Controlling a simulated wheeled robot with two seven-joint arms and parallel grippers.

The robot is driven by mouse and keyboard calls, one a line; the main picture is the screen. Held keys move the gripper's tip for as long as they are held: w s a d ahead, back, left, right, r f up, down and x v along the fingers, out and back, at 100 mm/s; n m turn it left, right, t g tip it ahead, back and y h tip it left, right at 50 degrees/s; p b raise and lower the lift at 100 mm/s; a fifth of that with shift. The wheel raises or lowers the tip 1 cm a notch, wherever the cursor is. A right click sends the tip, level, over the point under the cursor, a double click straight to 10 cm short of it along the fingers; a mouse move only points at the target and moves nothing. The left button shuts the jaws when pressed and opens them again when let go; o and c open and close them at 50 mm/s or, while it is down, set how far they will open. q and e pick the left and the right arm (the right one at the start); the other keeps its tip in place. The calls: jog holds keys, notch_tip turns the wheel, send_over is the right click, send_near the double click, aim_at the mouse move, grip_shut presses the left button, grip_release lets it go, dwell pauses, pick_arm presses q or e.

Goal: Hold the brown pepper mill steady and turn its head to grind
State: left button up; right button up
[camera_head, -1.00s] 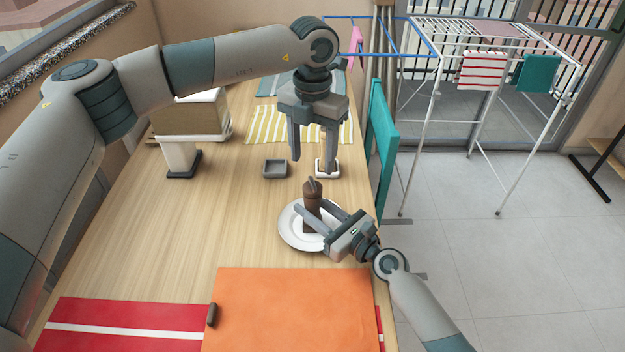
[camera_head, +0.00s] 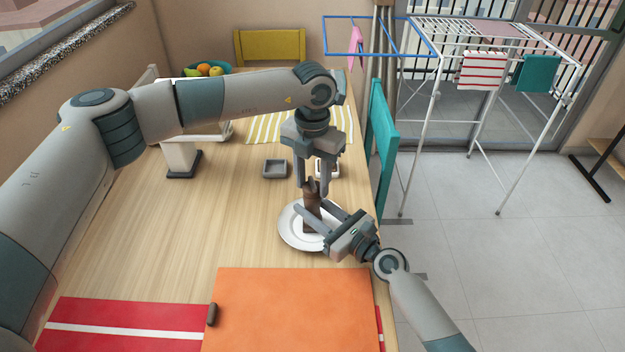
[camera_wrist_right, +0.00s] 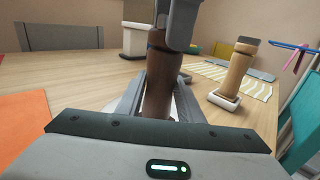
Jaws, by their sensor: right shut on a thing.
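The brown pepper mill (camera_head: 312,208) stands upright on a white plate (camera_head: 288,232) near the table's right edge. In the right wrist view the mill (camera_wrist_right: 160,85) rises between the fingers of my right gripper (camera_head: 328,226), which is shut on its body. My left gripper (camera_head: 313,190) points down from above, its fingers apart on either side of the mill's head. In the right wrist view one left finger (camera_wrist_right: 184,25) covers part of the head. Whether the left fingers touch it I cannot tell.
A light wooden mill (camera_wrist_right: 236,72) stands on a small white dish (camera_wrist_right: 224,102) behind the brown one. A grey square dish (camera_head: 275,169) is to its left in the head view. An orange cloth (camera_head: 290,310) lies in front. The table's left middle is clear.

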pick_arm(q)
jog(key=c, duration=0.5)
jog(key=shift+m, duration=0.4)
jog(key=m, duration=1)
dwell(0.4)
jog(key=o, duration=1.1)
jog(key=shift+c, duration=0.2)
